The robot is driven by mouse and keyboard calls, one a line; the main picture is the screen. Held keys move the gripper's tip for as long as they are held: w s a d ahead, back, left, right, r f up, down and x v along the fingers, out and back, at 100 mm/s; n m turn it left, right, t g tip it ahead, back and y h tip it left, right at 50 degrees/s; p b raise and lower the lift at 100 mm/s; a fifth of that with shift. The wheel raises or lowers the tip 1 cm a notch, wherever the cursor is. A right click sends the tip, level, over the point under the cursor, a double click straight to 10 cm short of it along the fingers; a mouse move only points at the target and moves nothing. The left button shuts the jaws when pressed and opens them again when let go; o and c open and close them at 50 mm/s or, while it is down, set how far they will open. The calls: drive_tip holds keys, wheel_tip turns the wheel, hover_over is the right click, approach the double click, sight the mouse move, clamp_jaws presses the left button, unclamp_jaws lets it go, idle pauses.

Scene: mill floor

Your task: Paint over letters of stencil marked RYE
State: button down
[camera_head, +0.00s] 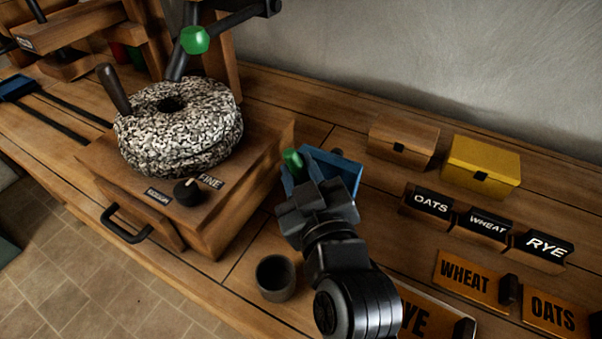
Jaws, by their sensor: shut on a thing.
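The orange stencil plate marked RYE (421,318) lies at the bottom edge; my arm hides its left part, and the letters YE show. My gripper (313,185) is over the bench at a blue open container (346,168), seen mostly from behind. A rounded green end (292,158) of a thing sticks up at the jaws, which are shut on it. Its lower part is hidden, so I cannot tell whether it touches the container.
Orange WHEAT (465,278) and OATS (555,314) stencils lie right. Black-labelled OATS, WHEAT and RYE holders (540,247) stand behind, before brown (402,140) and yellow boxes (482,165). A dark cup (276,277) stands left of my arm. A stone mill (180,130) stands left.

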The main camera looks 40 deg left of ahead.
sight(301, 161)
drive_tip(key=shift+r+p, duration=1.35)
drive_tip(key=shift+r, duration=0.85)
drive_tip(key=shift+f, duration=0.1)
